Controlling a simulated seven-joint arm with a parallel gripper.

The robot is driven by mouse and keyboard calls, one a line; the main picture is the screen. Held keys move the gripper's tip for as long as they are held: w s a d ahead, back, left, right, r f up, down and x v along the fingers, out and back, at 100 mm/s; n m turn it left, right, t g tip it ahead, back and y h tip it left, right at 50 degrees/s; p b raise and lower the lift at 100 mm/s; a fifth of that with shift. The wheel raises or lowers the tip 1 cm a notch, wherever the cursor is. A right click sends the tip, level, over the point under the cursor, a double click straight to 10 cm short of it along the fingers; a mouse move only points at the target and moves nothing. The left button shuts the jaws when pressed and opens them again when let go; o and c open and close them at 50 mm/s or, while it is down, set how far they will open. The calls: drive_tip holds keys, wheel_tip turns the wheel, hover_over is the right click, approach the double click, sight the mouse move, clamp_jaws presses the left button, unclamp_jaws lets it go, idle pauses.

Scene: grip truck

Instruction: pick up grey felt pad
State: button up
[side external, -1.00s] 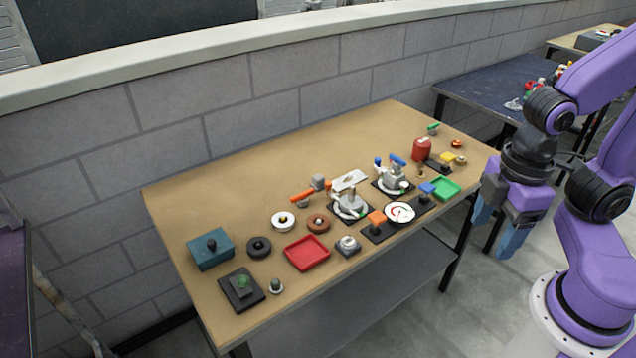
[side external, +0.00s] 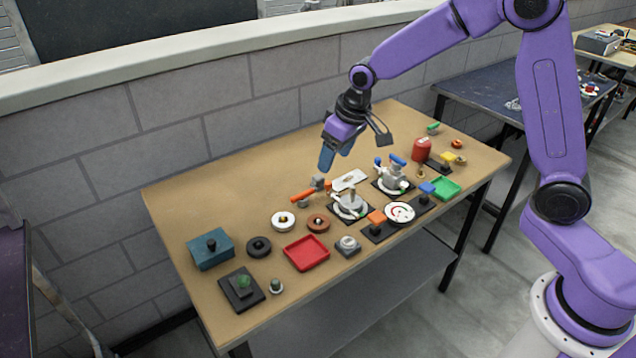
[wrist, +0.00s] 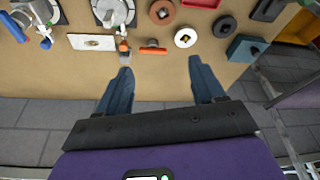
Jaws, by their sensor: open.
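Several round pads lie on the tan table. A pale grey-white one with a small brown centre (side external: 282,221) best fits the grey felt pad, though I cannot be sure of its material; it also shows in the wrist view (wrist: 186,38). A brown pad (side external: 318,223) and a black pad (side external: 259,247) lie on either side of it. My gripper (side external: 336,163) is open and empty, well above the table's back part. In the wrist view, its fingers (wrist: 160,68) point toward the row of objects, with the pale pad just beyond the right fingertip. It touches nothing.
An orange-handled tool (side external: 303,194) and a white plate (side external: 350,180) lie near the pads. A valve (side external: 350,203) stands right of them. A teal block (side external: 211,249) and a red tray (side external: 307,253) are nearby. The table's back left is clear, with a grey wall behind.

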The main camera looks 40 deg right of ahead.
sight(317, 175)
drive_tip(key=w+d+f+m+t, duration=0.1)
drive_tip(key=w+d+f+m, duration=0.25)
drive_tip(key=w+d, duration=0.55)
drive_tip(key=shift+h, duration=0.4)
drive_tip(key=x, duration=0.6)
drive_tip(key=w+a+x, duration=0.1)
drive_tip(key=x, duration=1.1)
drive_tip(key=shift+w+a+r, duration=0.1)
drive_tip(key=shift+w+a, duration=0.1)
drive_tip(key=shift+w, duration=0.1)
drive_tip(key=c, duration=1.1)
